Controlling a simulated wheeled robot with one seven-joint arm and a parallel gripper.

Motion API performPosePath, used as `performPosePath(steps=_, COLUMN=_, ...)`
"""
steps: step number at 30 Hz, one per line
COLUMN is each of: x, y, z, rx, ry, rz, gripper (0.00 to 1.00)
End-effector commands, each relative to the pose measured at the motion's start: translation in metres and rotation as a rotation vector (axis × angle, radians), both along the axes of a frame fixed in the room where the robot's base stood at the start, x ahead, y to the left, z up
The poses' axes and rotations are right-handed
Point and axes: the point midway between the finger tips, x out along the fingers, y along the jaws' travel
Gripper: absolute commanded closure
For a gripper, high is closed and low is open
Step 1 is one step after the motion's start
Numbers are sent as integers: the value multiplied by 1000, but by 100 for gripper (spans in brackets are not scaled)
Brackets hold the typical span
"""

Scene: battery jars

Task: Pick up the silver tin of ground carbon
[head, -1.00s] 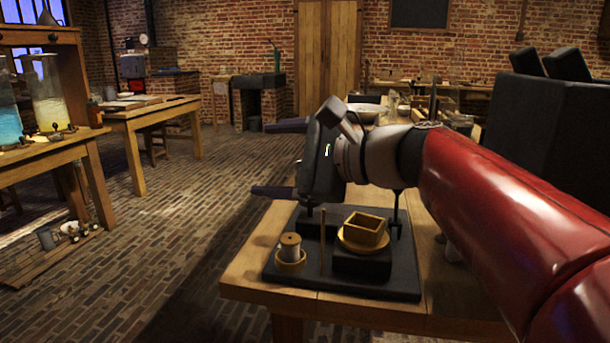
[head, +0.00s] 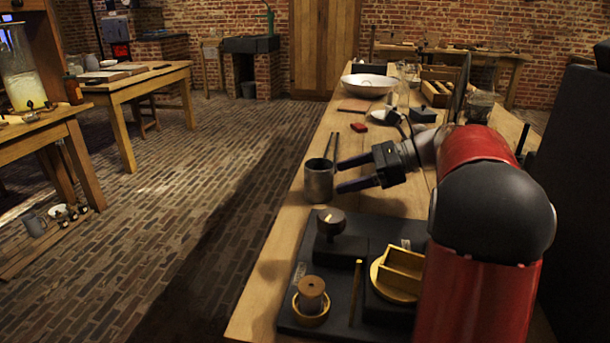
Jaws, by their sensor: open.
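A grey metal tin (head: 319,181), open at the top, stands upright near the left edge of the long wooden table. It looks like the silver tin; its contents are not clear. A pair of thin dark rods shows at its top right. My gripper (head: 340,175) is open and empty, its two dark fingers pointing left toward the tin. The fingertips are just right of the tin's wall, at about its upper half. I cannot tell whether they touch it.
A dark board (head: 335,278) with a spool, a brass box and a round weight-like piece lies in front of the tin. Bare table lies around the tin's far side.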

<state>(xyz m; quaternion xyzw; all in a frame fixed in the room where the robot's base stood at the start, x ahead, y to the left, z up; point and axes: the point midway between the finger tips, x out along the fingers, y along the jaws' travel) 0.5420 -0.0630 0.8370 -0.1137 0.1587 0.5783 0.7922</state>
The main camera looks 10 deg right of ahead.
Motion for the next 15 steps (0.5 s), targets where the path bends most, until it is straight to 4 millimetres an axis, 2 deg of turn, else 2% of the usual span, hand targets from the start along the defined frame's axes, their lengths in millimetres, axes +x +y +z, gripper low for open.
performPosePath(steps=10, x=8, y=32, z=-16, rx=0, ry=1, rz=4, gripper=23)
performPosePath(steps=15, x=16, y=55, z=-32, rx=-1, ry=-4, rz=4, gripper=23)
